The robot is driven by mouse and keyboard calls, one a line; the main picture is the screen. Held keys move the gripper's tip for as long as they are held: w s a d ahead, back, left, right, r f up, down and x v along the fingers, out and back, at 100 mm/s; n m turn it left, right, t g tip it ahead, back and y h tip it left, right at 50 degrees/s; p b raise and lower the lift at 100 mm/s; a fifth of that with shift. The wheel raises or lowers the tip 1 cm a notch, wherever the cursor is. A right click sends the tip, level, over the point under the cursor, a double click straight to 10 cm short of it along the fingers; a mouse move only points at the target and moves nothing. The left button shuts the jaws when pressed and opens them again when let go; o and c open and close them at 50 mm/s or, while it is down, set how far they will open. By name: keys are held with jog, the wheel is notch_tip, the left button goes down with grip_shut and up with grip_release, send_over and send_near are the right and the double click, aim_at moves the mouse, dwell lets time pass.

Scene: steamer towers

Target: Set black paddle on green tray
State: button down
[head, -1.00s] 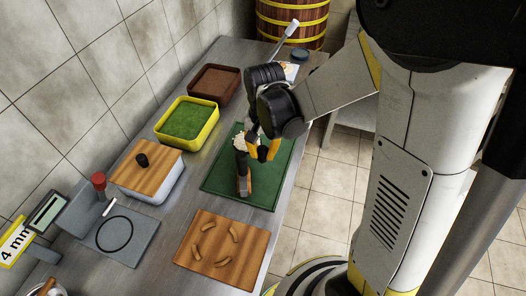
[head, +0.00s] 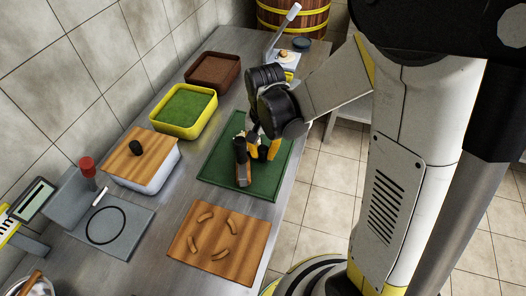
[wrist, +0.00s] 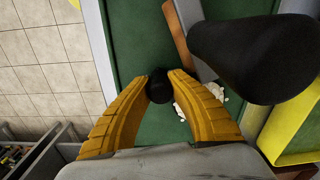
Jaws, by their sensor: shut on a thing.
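The green tray (head: 265,190) lies flat on the steel counter and also fills the middle of the wrist view (wrist: 130,35). My gripper (head: 263,156) is over it, pointing down. In the wrist view its yellow fingers (wrist: 160,80) are closed around a dark round end, which I take for the black paddle (wrist: 159,90). It shows nearly end-on, so the rest is hidden, and I cannot tell whether it touches the tray. Beside it stands a tool with a thick black handle (wrist: 255,48) and a brown lower part (head: 243,174). White crumbs (wrist: 182,110) lie near the fingers.
A yellow bin with green filling (head: 185,110) and a brown bin (head: 213,73) stand behind the tray. A wooden-lidded box (head: 140,160) is at left. A wooden board with several curved brown pieces (head: 218,243) lies in front. The counter's right edge is close to the tray.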

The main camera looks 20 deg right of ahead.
jog(key=shift+f+b, duration=0.4)
jog(key=shift+f, duration=0.1)
jog(key=c, duration=1.6)
grip_release()
jog(key=shift+s+d, duration=0.1)
jog(key=shift+d, duration=0.1)
jog(key=shift+r, duration=0.15)
jog(key=shift+w+a+r+p, duration=0.1)
jog(key=shift+a+r+p, duration=0.1)
jog(key=shift+r+p, duration=0.8)
jog(key=shift+w+a+r+p, duration=0.1)
jog(key=shift+a+r+p, duration=0.1)
jog(key=shift+r+p, duration=0.75)
jog(key=shift+w+a+r+p, duration=0.15)
jog(key=shift+r+p, duration=0.4)
jog(key=shift+r, duration=0.8)
jog(key=shift+s, duration=0.1)
jog(key=o, duration=0.6)
